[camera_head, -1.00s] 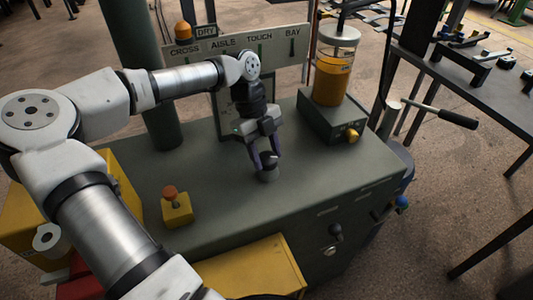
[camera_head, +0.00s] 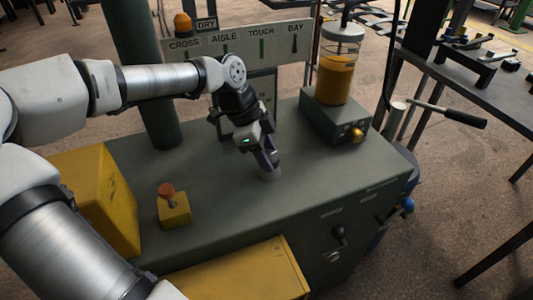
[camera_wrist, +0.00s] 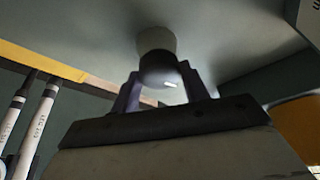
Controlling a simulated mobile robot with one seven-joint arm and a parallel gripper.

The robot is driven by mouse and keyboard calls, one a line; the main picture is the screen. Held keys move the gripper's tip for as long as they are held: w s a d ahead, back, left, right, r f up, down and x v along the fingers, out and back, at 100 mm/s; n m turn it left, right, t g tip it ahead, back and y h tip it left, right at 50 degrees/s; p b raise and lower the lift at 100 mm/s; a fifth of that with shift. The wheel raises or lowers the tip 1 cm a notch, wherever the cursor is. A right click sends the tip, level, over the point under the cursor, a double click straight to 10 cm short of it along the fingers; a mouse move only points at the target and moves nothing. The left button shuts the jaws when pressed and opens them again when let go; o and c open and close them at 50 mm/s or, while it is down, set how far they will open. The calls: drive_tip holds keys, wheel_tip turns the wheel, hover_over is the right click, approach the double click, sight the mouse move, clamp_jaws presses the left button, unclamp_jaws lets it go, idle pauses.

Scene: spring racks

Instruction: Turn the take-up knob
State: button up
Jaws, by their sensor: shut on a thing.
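The take-up knob is a dark round knob on a pale grey round base (camera_head: 269,174) that stands on the green-grey cabinet top. In the head view my gripper (camera_head: 268,160) points down at it and its fingers hide most of the knob. In the wrist view the dark knob (camera_wrist: 158,70) sits between the two purple-grey fingers of my gripper (camera_wrist: 161,84), with a small white mark on its face. The fingers are shut on the knob, one on each side.
A sign board (camera_head: 240,40) reading CROSS, AISLE, TOUCH, BAY stands behind. An amber-filled reservoir (camera_head: 337,78) on a grey box is at the right. An orange-red button on a yellow box (camera_head: 173,208) is at the left front. The cabinet top (camera_head: 225,215) around the knob is clear.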

drive_tip(key=shift+n, duration=0.3)
drive_tip(key=o, duration=1)
drive_tip(key=shift+r, duration=0.1)
